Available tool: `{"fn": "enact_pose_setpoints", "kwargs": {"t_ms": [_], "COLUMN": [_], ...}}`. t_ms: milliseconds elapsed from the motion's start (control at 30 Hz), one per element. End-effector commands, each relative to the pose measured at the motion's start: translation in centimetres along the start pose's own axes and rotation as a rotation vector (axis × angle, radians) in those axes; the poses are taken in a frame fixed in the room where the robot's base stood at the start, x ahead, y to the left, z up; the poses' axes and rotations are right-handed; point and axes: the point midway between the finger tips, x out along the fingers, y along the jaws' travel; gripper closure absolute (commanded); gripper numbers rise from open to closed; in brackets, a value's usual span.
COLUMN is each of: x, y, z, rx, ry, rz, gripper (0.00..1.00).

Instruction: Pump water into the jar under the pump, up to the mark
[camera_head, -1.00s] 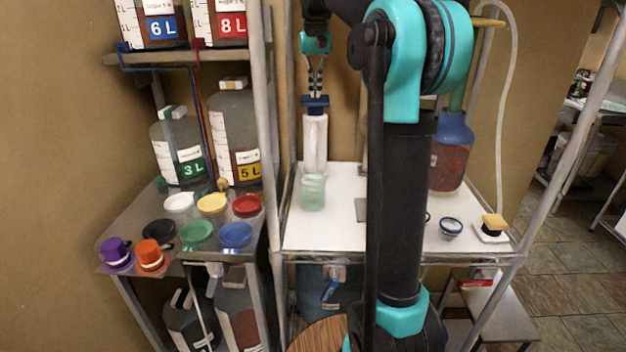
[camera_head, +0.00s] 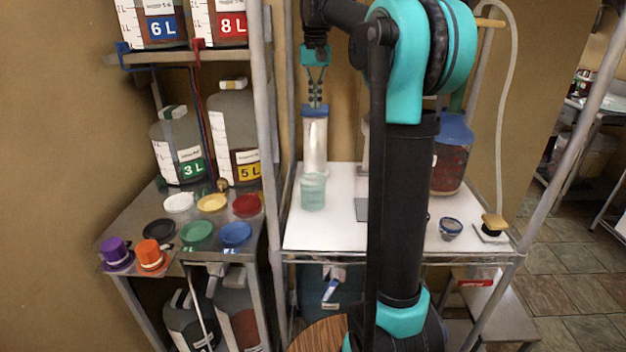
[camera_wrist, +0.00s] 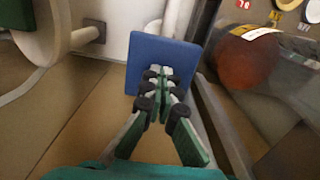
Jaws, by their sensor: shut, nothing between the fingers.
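The pump (camera_head: 315,147) is a white upright cylinder with a flat blue top (camera_head: 315,111), at the back left of the white table. The blue top shows in the wrist view as a square plate (camera_wrist: 180,52). The jar (camera_head: 313,193) is small, pale green and translucent, and stands upright at the pump's foot. Its water level and mark cannot be made out. My gripper (camera_head: 316,104) is shut and empty, pointing down with its fingertips at the blue top. In the wrist view the fingertips (camera_wrist: 164,82) overlap the plate and seem to touch it.
A metal post (camera_head: 268,130) stands left of the pump. A shelf with coloured lids (camera_head: 198,234) and large jugs (camera_head: 235,135) is further left. A blue-topped red jar (camera_head: 450,160) and a small blue-rimmed cup (camera_head: 450,229) are right of my arm.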

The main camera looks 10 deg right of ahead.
Motion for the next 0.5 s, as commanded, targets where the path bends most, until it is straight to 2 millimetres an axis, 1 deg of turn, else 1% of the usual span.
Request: {"fn": "enact_pose_setpoints", "kwargs": {"t_ms": [167, 500], "x": [-0.4, -2.9], "y": [0.0, 0.0], "z": [0.0, 0.0], "rx": [0.000, 0.000], "ry": [-0.001, -0.001], "rz": [0.000, 0.000], "gripper": [1.00, 1.00]}}
